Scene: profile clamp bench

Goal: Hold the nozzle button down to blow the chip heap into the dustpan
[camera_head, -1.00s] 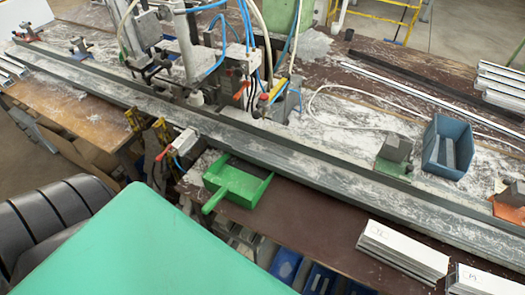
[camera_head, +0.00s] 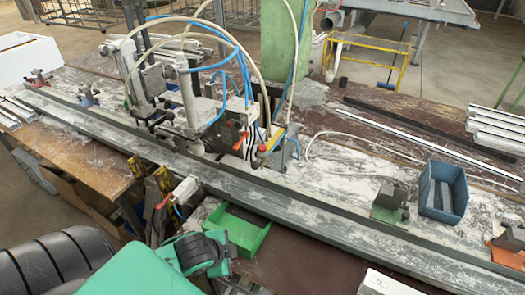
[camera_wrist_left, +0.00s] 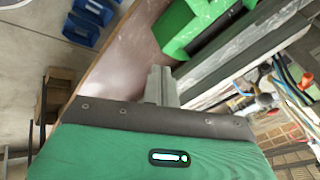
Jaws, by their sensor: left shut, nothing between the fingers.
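The green dustpan (camera_head: 250,236) lies at the bench's front edge, partly hidden by my left arm; it also shows in the left wrist view (camera_wrist_left: 196,22). A pale block with a red part and a blue hose, apparently the nozzle (camera_head: 184,190), sits left of it by the rail. Its button is too small to make out. Pale chips (camera_head: 206,207) show between nozzle and dustpan; the heap's outline is unclear. My left gripper (camera_wrist_left: 159,72) is shut and empty in the wrist view, apart from the dustpan. My right gripper is not in view.
A long grey rail (camera_head: 300,213) runs along the bench behind the dustpan. A clamp machine (camera_head: 190,110) with hoses stands behind it. A blue bin (camera_head: 425,208) stands at the right. White profiles (camera_head: 385,283) lie at the front right.

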